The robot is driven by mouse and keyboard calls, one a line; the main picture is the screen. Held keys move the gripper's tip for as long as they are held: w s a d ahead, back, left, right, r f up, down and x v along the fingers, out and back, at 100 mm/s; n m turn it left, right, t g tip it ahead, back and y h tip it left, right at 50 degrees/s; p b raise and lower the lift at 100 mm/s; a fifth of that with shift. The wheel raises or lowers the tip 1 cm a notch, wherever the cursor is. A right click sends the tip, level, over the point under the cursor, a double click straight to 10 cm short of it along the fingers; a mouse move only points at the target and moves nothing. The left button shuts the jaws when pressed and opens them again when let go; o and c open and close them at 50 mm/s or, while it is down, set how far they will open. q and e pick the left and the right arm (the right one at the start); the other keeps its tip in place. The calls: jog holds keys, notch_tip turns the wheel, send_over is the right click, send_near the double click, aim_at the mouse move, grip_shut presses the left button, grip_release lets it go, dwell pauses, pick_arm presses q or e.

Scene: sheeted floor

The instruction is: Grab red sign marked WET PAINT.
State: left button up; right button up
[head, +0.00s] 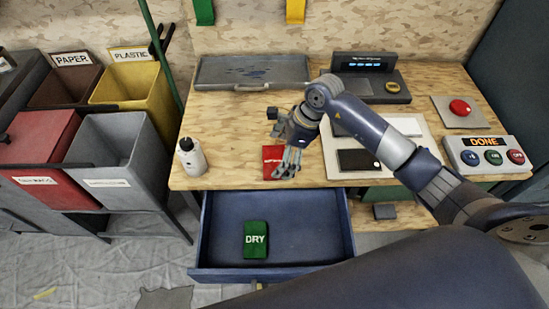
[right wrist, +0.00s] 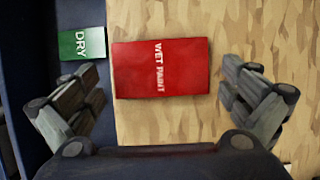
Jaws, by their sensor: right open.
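The red sign marked WET PAINT (head: 272,160) lies flat on the wooden table near its front edge. In the head view my right gripper partly covers it. In the right wrist view the whole red sign (right wrist: 160,68) shows, with its white lettering readable. My right gripper (head: 287,165) is open above the sign, and its two fingers (right wrist: 165,105) stand apart on either side with nothing between them. A green sign marked DRY (head: 255,240) lies in the open blue drawer; it also shows in the right wrist view (right wrist: 83,44). My left gripper is not in view.
The open drawer (head: 215,235) juts out below the table edge. A white bottle (head: 191,158) stands at the table's left corner. A dark tablet (head: 358,161) and a button box (head: 488,155) are on the right.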

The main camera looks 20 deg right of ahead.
jog(key=shift+w+a+f, duration=0.1)
jog(key=shift+a+f, duration=0.1)
jog(key=shift+f, duration=0.45)
jog(key=c, duration=0.7)
jog(key=shift+r, duration=0.15)
